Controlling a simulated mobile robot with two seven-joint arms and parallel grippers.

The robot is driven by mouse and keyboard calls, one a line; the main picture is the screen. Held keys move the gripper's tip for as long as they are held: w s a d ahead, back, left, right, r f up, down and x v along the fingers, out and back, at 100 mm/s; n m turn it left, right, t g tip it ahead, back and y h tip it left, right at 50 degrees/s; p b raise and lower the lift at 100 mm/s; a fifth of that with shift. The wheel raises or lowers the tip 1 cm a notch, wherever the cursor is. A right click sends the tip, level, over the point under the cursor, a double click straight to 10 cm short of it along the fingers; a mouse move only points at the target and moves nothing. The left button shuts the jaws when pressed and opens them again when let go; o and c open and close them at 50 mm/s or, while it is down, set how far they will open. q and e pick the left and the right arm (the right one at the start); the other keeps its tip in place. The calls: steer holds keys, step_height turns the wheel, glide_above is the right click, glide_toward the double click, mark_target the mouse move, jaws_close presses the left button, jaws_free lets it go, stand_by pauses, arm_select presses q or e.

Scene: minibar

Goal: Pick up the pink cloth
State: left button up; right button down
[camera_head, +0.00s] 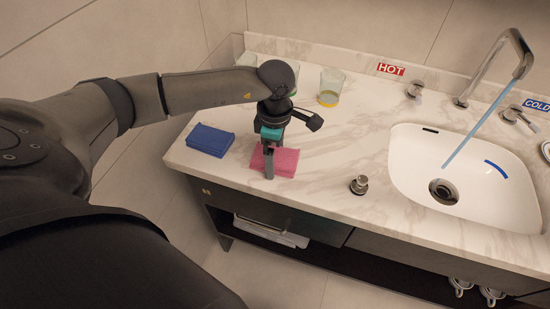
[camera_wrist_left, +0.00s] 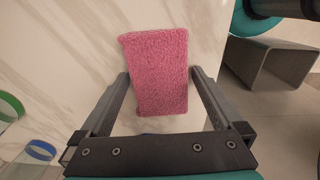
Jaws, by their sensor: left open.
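The pink cloth (camera_head: 286,161) lies folded as a thick block on the marble counter, near its front edge. My left gripper (camera_head: 269,168) points down over it. In the left wrist view the cloth (camera_wrist_left: 158,72) shows between the two open fingers of my left gripper (camera_wrist_left: 160,82), with one finger on each side. I cannot tell whether the fingers touch it. In the head view the gripper hides part of the cloth. My right gripper is not in view.
A blue folded cloth (camera_head: 210,140) lies left of the pink one. A glass (camera_head: 331,86) stands behind. A metal stopper (camera_head: 359,185) and a sink (camera_head: 405,160) with running tap (camera_head: 497,60) are at right. The counter between is clear.

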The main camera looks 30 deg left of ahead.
arm_select(q)
steer(key=shift+c, duration=0.2)
steer(key=c, duration=1)
steer(key=shift+c, duration=0.2)
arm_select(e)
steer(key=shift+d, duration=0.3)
arm_select(q)
steer(key=shift+r, duration=0.1)
